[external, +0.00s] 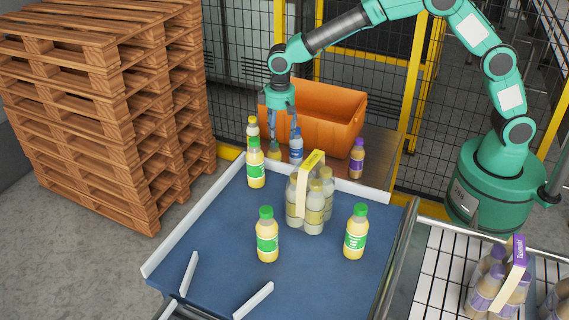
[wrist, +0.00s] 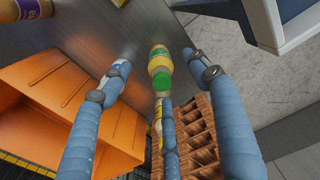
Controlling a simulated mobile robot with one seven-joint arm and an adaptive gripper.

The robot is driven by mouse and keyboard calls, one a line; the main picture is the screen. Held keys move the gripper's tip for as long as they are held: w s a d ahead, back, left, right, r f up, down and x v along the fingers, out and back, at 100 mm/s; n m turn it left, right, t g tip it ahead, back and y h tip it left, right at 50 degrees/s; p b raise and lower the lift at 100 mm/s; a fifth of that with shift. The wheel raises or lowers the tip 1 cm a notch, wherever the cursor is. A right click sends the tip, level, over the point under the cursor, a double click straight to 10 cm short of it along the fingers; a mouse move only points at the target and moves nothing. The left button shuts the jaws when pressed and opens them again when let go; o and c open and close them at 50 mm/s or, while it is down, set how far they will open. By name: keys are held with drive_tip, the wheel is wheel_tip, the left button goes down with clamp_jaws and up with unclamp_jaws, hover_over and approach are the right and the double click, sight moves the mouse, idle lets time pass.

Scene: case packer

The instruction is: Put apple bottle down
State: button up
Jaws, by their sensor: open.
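An apple bottle with a green cap and pale yellow body (wrist: 159,60) stands on the grey metal surface in the wrist view, between my spread blue fingers. In the external view a yellow-green bottle (external: 274,152) shows low beside the fingers, partly hidden. My gripper (external: 284,138) points down over the metal surface next to the orange bin; its fingers are open, with gaps beside the bottle in the wrist view (wrist: 160,62). Other green-capped bottles stand on the blue table: one at its back corner (external: 256,168), two nearer the front (external: 266,238) (external: 356,233).
The orange bin (external: 330,112) stands behind the gripper. A purple-capped bottle (external: 357,158) is to the right on the metal surface. A pack of bottles with a yellow carrier (external: 313,200) stands on the blue table (external: 205,235). Stacked pallets (external: 110,100) are at left; a fence is behind.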

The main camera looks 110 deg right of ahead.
drive_tip(key=s+a+r+n+t, duration=0.1)
drive_tip(key=s+a+r+n, duration=0.1)
drive_tip(key=s+a+r, duration=0.85)
drive_tip(key=s+a+r+n+t, duration=0.2)
drive_tip(key=s+a+r, duration=0.6)
drive_tip(key=a+r, duration=0.5)
drive_tip(key=s+a+n+t, duration=0.1)
drive_tip(key=s+a, duration=0.5)
drive_tip(key=s, duration=0.7)
drive_tip(key=s+a+n+t, duration=0.1)
drive_tip(key=s+a+n, duration=0.2)
drive_tip(key=s, duration=0.9)
drive_tip(key=a+r, duration=0.1)
drive_tip(key=a, duration=0.1)
drive_tip(key=shift+s+a, duration=0.4)
drive_tip(key=shift+f, duration=0.1)
wheel_tip(320, 180, down, 8)
drive_tip(key=b, duration=0.7)
drive_tip(key=shift+r+b, duration=0.2)
drive_tip(key=shift+b, duration=0.2)
drive_tip(key=shift+o, duration=0.5)
